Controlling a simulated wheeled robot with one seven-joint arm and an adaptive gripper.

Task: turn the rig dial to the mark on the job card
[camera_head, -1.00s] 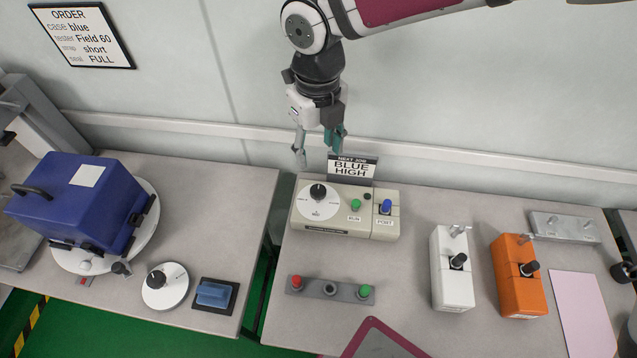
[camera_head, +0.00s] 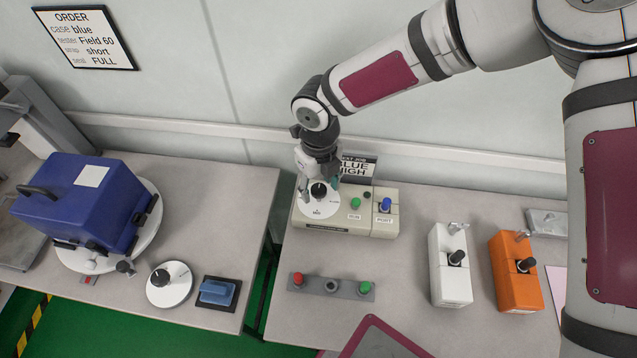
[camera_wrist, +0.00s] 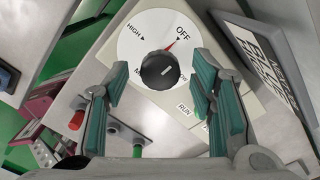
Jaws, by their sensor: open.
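The rig dial (camera_head: 318,190) is a black knob on a white disc on the beige rig box (camera_head: 345,226). In the wrist view the knob (camera_wrist: 159,70) shows between my fingers, with a red pointer near OFF; HIGH is at the upper left, and other labels are partly hidden. My gripper (camera_head: 319,188) is open around the knob's sides, with teal pads apart from it in the wrist view (camera_wrist: 160,88). I cannot tell how far above the knob the tips are. The job card (camera_head: 358,167) behind the box reads BLUE HIGH, partly covered by my gripper.
The box also carries a green RUN button (camera_head: 355,202) and a blue PORT part (camera_head: 386,204). A button strip (camera_head: 345,289) lies in front. White (camera_head: 450,280) and orange (camera_head: 517,285) testers stand at right. A blue case (camera_head: 75,205) sits on the left table.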

